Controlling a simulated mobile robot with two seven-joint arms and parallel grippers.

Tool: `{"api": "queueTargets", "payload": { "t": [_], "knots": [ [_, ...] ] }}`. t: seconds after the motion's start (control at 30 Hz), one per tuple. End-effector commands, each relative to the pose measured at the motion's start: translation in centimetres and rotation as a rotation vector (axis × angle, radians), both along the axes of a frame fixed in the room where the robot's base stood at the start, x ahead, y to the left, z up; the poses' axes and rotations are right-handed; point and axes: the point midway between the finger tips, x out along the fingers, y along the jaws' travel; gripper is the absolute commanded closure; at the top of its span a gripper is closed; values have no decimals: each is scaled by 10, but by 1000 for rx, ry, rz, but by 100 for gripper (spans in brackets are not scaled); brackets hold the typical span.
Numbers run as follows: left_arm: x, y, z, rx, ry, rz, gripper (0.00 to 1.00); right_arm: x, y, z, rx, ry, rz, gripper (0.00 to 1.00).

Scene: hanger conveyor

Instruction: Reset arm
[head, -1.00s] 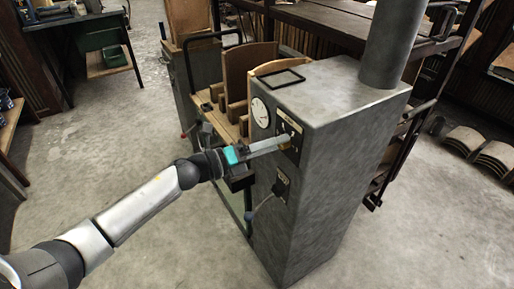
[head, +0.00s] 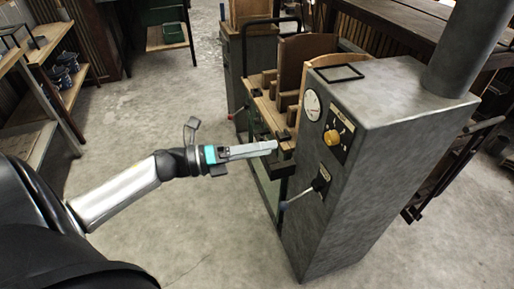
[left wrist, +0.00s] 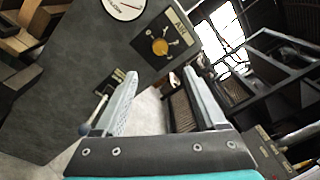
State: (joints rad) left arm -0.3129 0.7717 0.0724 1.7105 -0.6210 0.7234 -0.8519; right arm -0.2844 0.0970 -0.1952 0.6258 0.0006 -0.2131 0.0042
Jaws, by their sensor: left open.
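My left gripper (head: 272,147) is open and empty in the head view, left of the grey machine cabinet (head: 345,200) and apart from its yellow knob (head: 331,137). In the left wrist view its two fingers (left wrist: 158,95) stand apart with nothing between them. The left arm comes in from the left side of the head view. The knob (left wrist: 160,47) and the dial also show in the left wrist view, past the fingers. My right gripper is not in either view.
A lever with a pale handle (head: 296,199) juts from the cabinet's front. A wooden rack with boards (head: 290,65) stands behind the gripper. Shelves (head: 30,140) are at the left. The concrete floor between the shelves and the cabinet is clear.

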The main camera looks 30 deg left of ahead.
Motion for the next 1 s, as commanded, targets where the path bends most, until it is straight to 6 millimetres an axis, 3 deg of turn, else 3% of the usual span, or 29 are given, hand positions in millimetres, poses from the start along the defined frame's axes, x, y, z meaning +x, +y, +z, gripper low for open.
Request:
{"api": "queueTargets", "payload": {
  "t": [0.77, 0.87, 0.97, 1.0],
  "knots": [
    [-5, 10, -6, -22, 23, 23, 27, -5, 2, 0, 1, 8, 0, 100],
    [1, 25, -32, -113, 119, 124, 27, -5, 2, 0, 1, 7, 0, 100],
    [4, 52, -87, -281, 297, 307, 27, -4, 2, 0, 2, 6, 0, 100],
    [1, 62, -115, -361, 382, 393, 27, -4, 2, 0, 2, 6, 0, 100]
  ]
}}
